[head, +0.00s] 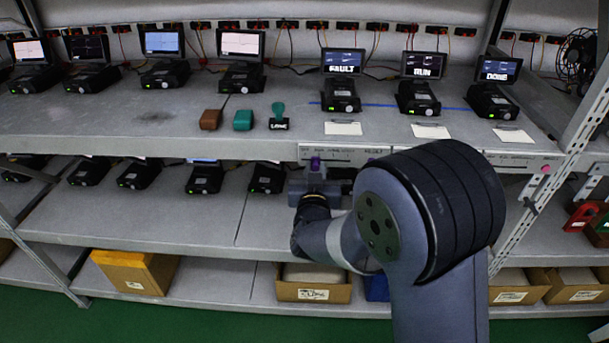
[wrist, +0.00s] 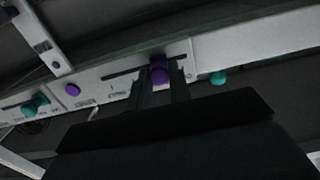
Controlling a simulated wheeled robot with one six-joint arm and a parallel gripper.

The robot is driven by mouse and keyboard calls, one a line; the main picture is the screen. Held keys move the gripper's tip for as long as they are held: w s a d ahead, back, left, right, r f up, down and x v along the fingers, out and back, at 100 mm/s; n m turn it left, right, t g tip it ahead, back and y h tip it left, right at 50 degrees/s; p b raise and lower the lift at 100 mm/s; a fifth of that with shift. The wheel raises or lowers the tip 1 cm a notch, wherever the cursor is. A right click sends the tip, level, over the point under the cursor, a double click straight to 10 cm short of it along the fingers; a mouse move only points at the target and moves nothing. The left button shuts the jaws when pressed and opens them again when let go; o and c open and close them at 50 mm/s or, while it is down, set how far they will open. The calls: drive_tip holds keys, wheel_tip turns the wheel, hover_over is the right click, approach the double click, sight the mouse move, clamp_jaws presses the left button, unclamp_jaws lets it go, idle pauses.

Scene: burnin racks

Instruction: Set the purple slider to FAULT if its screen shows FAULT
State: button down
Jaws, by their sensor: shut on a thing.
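The purple slider knob (wrist: 159,72) sits in a dark slot on a pale label strip, toward the right end of the slot in the wrist view. In the head view the purple knob (head: 315,163) shows near the left end of its strip. My gripper (wrist: 161,76) is shut on the knob, one finger on each side; it also shows in the head view (head: 316,180), just below the shelf edge. A screen reading FAULT (head: 342,60) stands on the shelf above the strip. The strip's lettering is too small to read.
Screens reading RUN (head: 423,65) and DONE (head: 498,69) stand to the right. A brown block (head: 211,119), a teal block (head: 243,120) and a teal-handled stamp (head: 279,117) lie on the shelf.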

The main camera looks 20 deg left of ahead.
drive_tip(key=d+b, duration=0.1)
drive_tip(key=d, duration=0.1)
drive_tip(key=w+d+b, duration=0.1)
drive_tip(key=d+b, duration=0.1)
drive_tip(key=d, duration=0.1)
drive_tip(key=d+b, duration=0.1)
drive_tip(key=d, duration=0.1)
drive_tip(key=shift+w+d+f, duration=0.1)
drive_tip(key=shift+w+d, duration=0.05)
drive_tip(key=shift+w, duration=0.2)
drive_tip(key=shift+w+d+b, duration=0.1)
drive_tip(key=shift+d+b, duration=0.2)
drive_tip(key=c, duration=1.4)
unclamp_jaws()
drive_tip(key=shift+d, duration=0.15)
drive_tip(key=shift+o, duration=0.4)
